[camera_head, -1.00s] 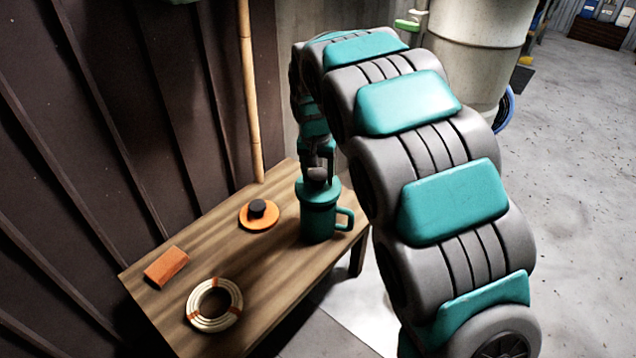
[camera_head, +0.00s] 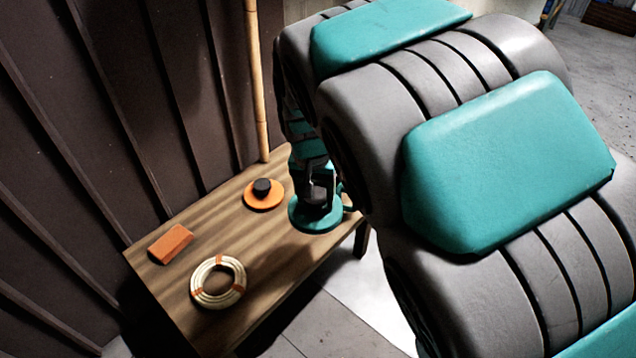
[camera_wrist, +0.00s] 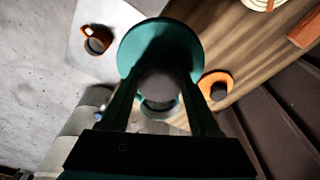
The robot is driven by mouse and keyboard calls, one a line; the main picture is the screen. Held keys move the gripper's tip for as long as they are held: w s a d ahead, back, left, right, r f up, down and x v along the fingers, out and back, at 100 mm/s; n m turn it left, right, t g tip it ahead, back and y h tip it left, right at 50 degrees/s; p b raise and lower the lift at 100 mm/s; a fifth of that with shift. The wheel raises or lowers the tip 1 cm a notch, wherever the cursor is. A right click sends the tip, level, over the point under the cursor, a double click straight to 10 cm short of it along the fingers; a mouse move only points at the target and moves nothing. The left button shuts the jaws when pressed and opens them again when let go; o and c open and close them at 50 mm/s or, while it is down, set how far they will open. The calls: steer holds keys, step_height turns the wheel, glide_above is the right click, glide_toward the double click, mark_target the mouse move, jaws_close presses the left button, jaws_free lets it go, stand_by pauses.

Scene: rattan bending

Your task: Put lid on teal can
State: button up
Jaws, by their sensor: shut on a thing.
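My gripper (camera_head: 318,192) is shut on the dark knob of a teal lid (camera_head: 302,222). In the wrist view the lid (camera_wrist: 160,42) is a round teal disc beyond my gripper (camera_wrist: 160,85). The teal can is mostly hidden behind the lid, gripper and arm in the head view; a piece that looks like its handle (camera_head: 349,194) shows at the right. A teal curved rim (camera_wrist: 160,110) shows between the fingers in the wrist view, but I cannot tell surely whether it is the can. The lid appears apart from the can, nearer the head camera.
The wooden table (camera_head: 240,226) holds an orange lid with a dark knob (camera_head: 264,198), an orange block (camera_head: 171,244) and a coil of pale rattan (camera_head: 200,292). A bamboo pole (camera_head: 257,90) stands behind. An orange mug (camera_wrist: 96,42) is on a pale surface off the table.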

steer(key=shift+s, duration=0.25)
steer(key=w+d+r+n+b, duration=0.1)
steer(key=w+n, duration=0.1)
steer(key=w, duration=0.6)
steer(key=w+r+n+b, duration=0.2)
steer(key=w+n, duration=0.1)
steer(key=w, duration=0.5)
step_height(320, 180, down, 6)
steer(key=b, duration=0.2)
steer(key=shift+s+f+y, duration=0.2)
steer(key=shift+s+y, duration=0.05)
steer(key=shift+y, duration=0.05)
steer(key=shift+d+f+p, duration=0.1)
steer(key=shift+f+p, duration=0.05)
steer(key=shift+p, duration=0.15)
stand_by(1.7)
steer(key=o, duration=1.4)
steer(key=shift+o, duration=0.4)
